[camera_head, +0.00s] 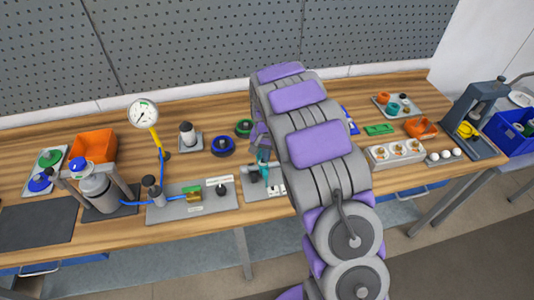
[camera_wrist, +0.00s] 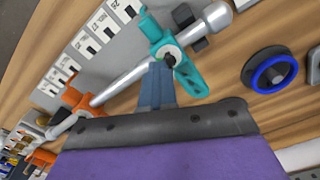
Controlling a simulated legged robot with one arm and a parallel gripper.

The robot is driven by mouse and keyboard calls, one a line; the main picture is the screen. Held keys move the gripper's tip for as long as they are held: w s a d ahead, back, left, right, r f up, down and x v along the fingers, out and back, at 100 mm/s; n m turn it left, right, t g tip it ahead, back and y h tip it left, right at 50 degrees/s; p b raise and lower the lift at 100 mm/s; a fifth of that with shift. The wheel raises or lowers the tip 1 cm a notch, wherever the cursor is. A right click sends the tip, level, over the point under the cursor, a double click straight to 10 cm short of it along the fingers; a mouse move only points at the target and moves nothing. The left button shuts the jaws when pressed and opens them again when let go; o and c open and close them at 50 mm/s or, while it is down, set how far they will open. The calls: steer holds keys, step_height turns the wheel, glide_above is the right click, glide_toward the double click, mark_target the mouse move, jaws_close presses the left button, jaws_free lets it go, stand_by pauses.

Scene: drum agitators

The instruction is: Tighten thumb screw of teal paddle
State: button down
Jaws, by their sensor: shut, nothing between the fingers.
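The teal paddle (camera_wrist: 188,75) sits around a silver shaft (camera_wrist: 125,80) in the wrist view. A small dark thumb screw (camera_wrist: 169,60) shows at the middle of its hub. My gripper (camera_wrist: 158,68) is shut and empty, its tips right beside the screw; I cannot tell whether they touch it. An orange paddle (camera_wrist: 72,104) sits further left on the same shaft. In the head view the teal paddle (camera_head: 264,166) shows just left of my arm, which hides much of the shaft and its grey base plate (camera_head: 253,195).
A black and blue round part (camera_wrist: 270,70) stands on the wood to the right; it also shows in the head view (camera_head: 223,146). A pressure gauge (camera_head: 143,113) and an orange bin (camera_head: 93,145) stand to the left.

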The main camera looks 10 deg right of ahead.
steer(key=c, duration=1.7)
jaws_free()
steer(key=shift+d+r, duration=0.15)
steer(key=shift+c, duration=0.2)
steer(key=o, duration=0.5)
steer(key=shift+d, duration=0.15)
steer(key=shift+c, duration=0.2)
steer(key=shift+r, duration=0.15)
